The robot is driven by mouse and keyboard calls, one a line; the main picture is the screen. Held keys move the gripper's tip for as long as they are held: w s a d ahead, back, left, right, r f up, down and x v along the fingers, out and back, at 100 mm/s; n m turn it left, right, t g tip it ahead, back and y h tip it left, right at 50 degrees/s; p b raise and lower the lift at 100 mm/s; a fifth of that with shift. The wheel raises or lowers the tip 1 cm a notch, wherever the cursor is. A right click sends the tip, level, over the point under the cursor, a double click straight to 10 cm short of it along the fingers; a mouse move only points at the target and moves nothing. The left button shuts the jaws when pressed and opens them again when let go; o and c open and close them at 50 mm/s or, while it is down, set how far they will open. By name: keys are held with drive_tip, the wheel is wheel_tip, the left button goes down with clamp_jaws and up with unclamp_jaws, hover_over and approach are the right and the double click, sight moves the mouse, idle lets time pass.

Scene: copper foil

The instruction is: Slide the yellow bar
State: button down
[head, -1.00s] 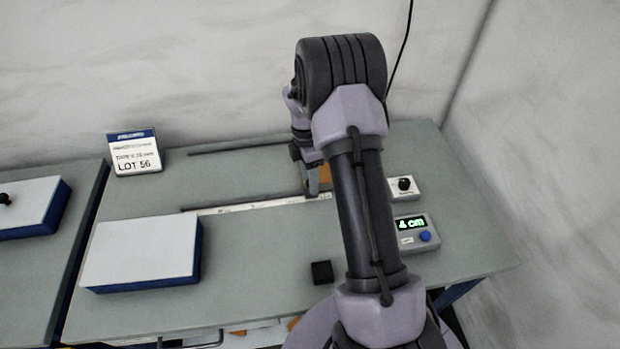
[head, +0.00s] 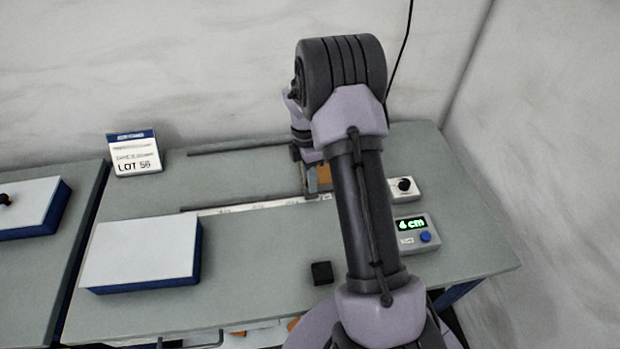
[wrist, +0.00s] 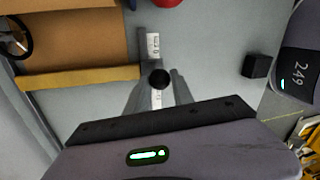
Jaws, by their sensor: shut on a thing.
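The yellow bar (wrist: 80,78) lies across the edge of the copper-coloured foil (wrist: 75,42) in the wrist view. A round black knob (wrist: 160,77) is at its right end. My gripper (wrist: 160,88) has its fingers on either side of this knob and is shut on it. A white ruler strip (wrist: 154,45) runs under the knob. In the head view my gripper (head: 311,192) is low over the right end of the ruler strip (head: 255,205). The orange foil (head: 324,178) shows there partly, behind my arm, which hides most of it.
A grey box with a lit cm display (head: 411,225) and blue button stands right of my arm, below a white box with a black knob (head: 403,185). A black block (head: 321,272) and a white-topped blue box (head: 140,250) stand nearer. A LOT 56 sign (head: 134,153) stands at the back left.

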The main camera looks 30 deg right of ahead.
idle(0.6)
drive_tip(key=d, duration=0.1)
drive_tip(key=s+d+p, duration=0.1)
drive_tip(key=d, duration=0.1)
drive_tip(key=shift+s+d+r+p, duration=0.2)
drive_tip(key=shift+s+d+p, duration=0.05)
drive_tip(key=shift+d+p, duration=0.15)
drive_tip(key=shift+s+d+f, duration=0.1)
drive_tip(key=shift+d, duration=0.15)
drive_tip(key=shift+a, duration=0.1)
drive_tip(key=c, duration=1.5)
unclamp_jaws()
drive_tip(key=o, duration=0.4)
drive_tip(key=shift+s+d, duration=0.1)
drive_tip(key=shift+d, duration=0.1)
drive_tip(key=shift+a, duration=0.1)
